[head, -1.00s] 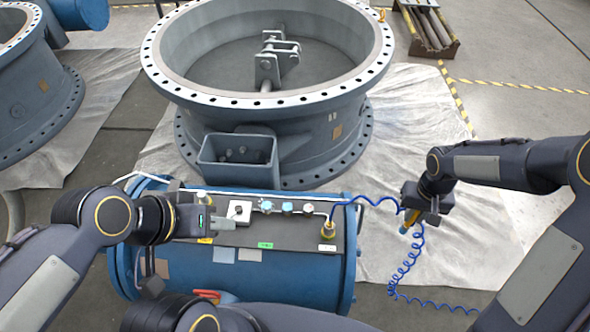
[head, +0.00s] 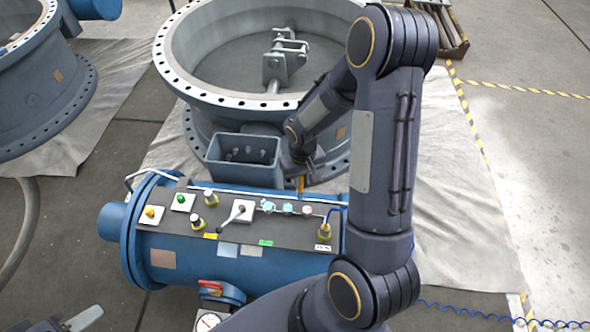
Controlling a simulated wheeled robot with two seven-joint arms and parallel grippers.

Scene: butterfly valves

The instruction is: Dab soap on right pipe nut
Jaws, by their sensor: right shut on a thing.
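Three small pipe nuts sit in a row on the dark panel of the blue cylinder. The left nut (head: 268,207) and middle nut (head: 288,209) look light blue. The right pipe nut (head: 307,211) looks plain grey. My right gripper (head: 302,176) is just behind and above the right nut, shut on a small yellow-orange tool (head: 301,185) that points down and appears clear of the nut. The tool is mostly hidden. My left gripper (head: 85,318) is only partly in view at the lower left, away from the panel; its jaw opening is unclear.
The panel carries a white lever plate (head: 238,211), a brass fitting (head: 324,232) and several knobs. A large valve ring (head: 250,105) with an open grey box (head: 243,150) stands behind. My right arm hides the cylinder's right end. A blue coiled hose (head: 460,307) runs at lower right.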

